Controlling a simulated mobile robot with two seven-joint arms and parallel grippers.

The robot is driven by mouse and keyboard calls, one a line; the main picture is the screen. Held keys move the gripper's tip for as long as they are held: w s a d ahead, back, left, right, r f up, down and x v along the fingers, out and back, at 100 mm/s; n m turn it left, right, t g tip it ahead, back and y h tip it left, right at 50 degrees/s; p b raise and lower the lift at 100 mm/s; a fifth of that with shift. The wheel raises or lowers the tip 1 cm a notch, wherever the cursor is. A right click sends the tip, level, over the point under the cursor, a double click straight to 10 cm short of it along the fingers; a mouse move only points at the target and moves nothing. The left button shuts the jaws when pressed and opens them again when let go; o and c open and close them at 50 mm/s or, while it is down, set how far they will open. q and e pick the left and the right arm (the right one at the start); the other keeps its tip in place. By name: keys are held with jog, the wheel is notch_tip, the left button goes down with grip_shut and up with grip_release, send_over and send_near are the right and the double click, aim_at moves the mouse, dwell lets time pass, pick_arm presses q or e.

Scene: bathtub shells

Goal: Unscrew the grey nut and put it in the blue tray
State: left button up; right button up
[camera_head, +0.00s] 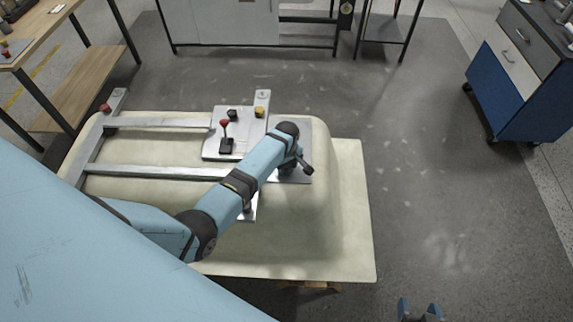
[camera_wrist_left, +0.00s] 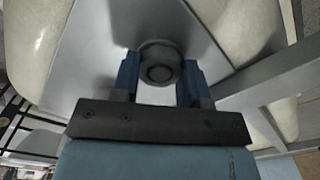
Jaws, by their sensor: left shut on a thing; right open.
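The grey nut (camera_wrist_left: 160,53) shows in the left wrist view as a dark round piece with a ring-shaped end, against a flat grey metal plate (camera_wrist_left: 110,35). My left gripper (camera_wrist_left: 160,68) has one blue finger on each side of it and is shut on it. In the head view the plate (camera_head: 303,176) lies on the right end of the upturned bathtub shell (camera_head: 310,225); my left wrist covers the nut and fingers there. My right gripper (camera_head: 419,309) is open and empty at the bottom edge, apart from the shell. No blue tray shows in either view.
A metal frame (camera_head: 150,171) lies across the shell, with a pale panel (camera_head: 213,146) carrying a red-knobbed lever (camera_head: 225,135). A workbench (camera_head: 40,30) stands at the upper left. A blue-sided drawer cart (camera_head: 515,90) stands at the right. The floor between shell and cart is clear.

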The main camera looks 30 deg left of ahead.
pick_arm(q)
jog(key=n, duration=0.6)
jog(key=o, duration=1.1)
jog(key=shift+c, duration=0.9)
jog(key=m, duration=0.5)
jog(key=shift+m, duration=0.3)
jog(key=m, duration=0.7)
